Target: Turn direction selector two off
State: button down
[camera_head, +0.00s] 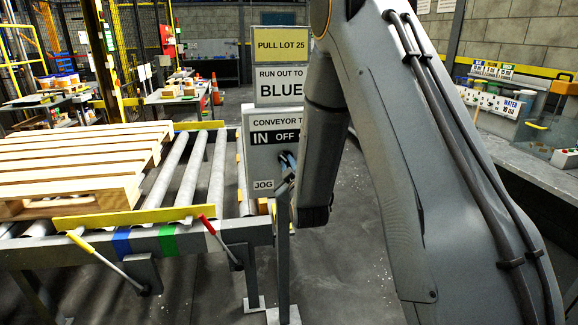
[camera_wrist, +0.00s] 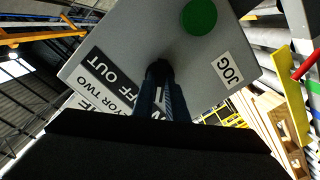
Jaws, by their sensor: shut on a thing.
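The grey control box (camera_head: 233,170) stands on a post beside the roller conveyor. Its face reads CONVEYOR T…, with IN and OFF below and JOG at the bottom; my arm covers its right part. My gripper (camera_head: 287,161) is at the box front below the scale. In the wrist view my gripper (camera_wrist: 164,95) is shut on the direction selector, which the fingers mostly hide. I cannot tell which position it points to.
A wooden pallet (camera_head: 80,165) lies on the rollers (camera_head: 190,170) at left. Two levers, one red-tipped (camera_head: 207,224) and one yellow-tipped (camera_head: 82,242), stick out from the conveyor's front. Signs reading PULL LOT 25 and RUN OUT TO BLUE (camera_head: 280,88) stand above the box. A bench (camera_head: 530,165) runs along the right.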

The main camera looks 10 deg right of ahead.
jog(key=m+b, duration=0.2)
jog(key=m, duration=0.2)
jog(key=shift+f+m, duration=0.1)
jog(key=shift+m, duration=0.2)
jog(key=shift+a+m+b, duration=0.1)
jog(key=shift+m+b, duration=0.95)
jog(key=shift+m, duration=0.85)
jog(key=c, duration=1.8)
grip_release()
jog(key=shift+o, duration=0.2)
jog(key=s+b, duration=0.1)
jog(key=s, duration=0.7)
jog(key=shift+a+b, duration=0.15)
jog(key=shift+b, duration=0.2)
